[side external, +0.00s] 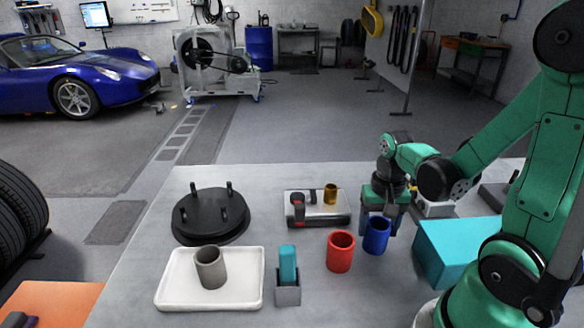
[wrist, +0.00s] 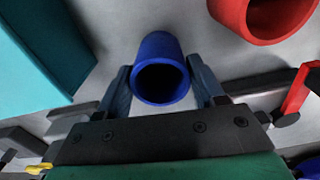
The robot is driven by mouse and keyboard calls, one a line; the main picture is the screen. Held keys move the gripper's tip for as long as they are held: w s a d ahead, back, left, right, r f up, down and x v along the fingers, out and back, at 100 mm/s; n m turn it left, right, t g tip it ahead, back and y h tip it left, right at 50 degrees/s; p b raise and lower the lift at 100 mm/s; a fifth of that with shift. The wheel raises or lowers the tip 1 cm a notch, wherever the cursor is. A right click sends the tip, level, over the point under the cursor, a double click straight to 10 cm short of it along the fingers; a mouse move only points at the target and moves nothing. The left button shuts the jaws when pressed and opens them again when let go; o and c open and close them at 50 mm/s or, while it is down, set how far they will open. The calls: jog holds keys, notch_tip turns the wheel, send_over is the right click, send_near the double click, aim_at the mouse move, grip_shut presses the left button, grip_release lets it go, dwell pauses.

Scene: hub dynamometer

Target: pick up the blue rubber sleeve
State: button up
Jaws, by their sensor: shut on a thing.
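The blue rubber sleeve (side external: 376,236) stands upright on the grey table, right of the red sleeve (side external: 340,251). In the wrist view the blue sleeve (wrist: 161,68) sits between the two fingers, its open end facing the camera. My gripper (side external: 378,215) points down over the blue sleeve, and its fingers (wrist: 163,82) are shut on it from both sides. I cannot tell whether the sleeve's bottom touches the table.
A teal box (side external: 458,250) stands close on the right. A metal tray with a gold cylinder (side external: 330,194) lies behind. Left are a white tray (side external: 208,300) with a grey sleeve (side external: 210,268), a holder with a teal block (side external: 288,265), and a black pronged disc (side external: 211,216).

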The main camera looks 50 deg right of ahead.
notch_tip(320, 180, up, 8)
dwell(1.0)
